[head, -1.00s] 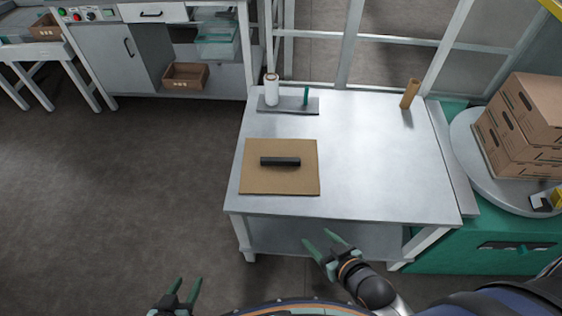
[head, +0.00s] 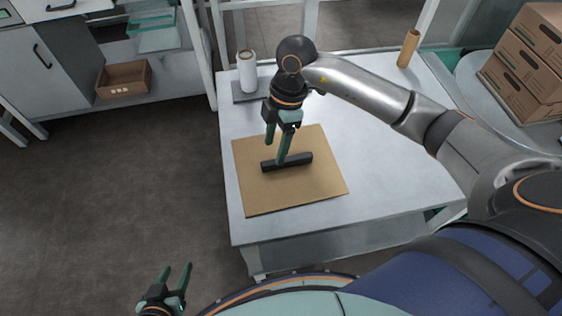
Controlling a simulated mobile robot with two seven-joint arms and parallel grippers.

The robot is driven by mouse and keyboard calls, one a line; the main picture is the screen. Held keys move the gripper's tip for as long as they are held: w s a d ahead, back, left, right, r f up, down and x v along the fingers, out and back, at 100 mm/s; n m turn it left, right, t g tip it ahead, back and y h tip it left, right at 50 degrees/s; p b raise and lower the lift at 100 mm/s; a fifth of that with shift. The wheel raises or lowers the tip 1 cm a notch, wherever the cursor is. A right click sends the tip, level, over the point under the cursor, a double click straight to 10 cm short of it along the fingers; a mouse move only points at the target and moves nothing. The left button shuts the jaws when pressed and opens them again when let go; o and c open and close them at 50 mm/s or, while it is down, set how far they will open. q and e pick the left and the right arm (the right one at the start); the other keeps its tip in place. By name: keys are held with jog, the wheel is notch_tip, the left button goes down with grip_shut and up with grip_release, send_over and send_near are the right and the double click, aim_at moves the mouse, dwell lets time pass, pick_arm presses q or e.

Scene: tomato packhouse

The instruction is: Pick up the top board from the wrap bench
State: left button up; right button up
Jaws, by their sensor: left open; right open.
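The brown board (head: 315,187) lies flat on the wrap bench (head: 385,160), near its left edge. A black bar-shaped handle (head: 298,161) sits across the middle of the board. My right gripper (head: 275,154) points down over the board from above. It is open, with its green fingers around or just above the handle; I cannot tell whether they touch it. My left gripper (head: 175,285) is open and empty, low at the left of the view, away from the bench. Whether other boards lie under this one cannot be told.
A white roll (head: 247,72) stands on a grey base at the bench's back left. A brown tube (head: 408,48) stands at the back right. Stacked cartons (head: 525,65) rest on a round turntable at the right. The bench's middle is clear under my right arm.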

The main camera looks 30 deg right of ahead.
jog(key=w+d+m+h, duration=0.2)
jog(key=d, duration=0.3)
jog(key=b, duration=0.2)
send_over(289, 158)
jog(key=shift+t+h, duration=0.3)
jog(key=f, duration=0.6)
jog(key=shift+s+d, duration=0.1)
jog(key=shift+d, duration=0.1)
notch_tip(289, 158, down, 5)
jog(key=shift+a+f+b, duration=0.1)
jog(key=shift+a+b, duration=0.05)
jog(key=shift+b, duration=0.2)
jog(key=shift+f, duration=0.2)
grip_shut()
pick_arm(q)
jog(key=shift+w+a+f, duration=0.15)
jog(key=shift+f, duration=0.45)
jog(key=shift+w+a+f, duration=0.1)
jog(key=shift+f, duration=0.5)
jog(key=shift+w, duration=0.15)
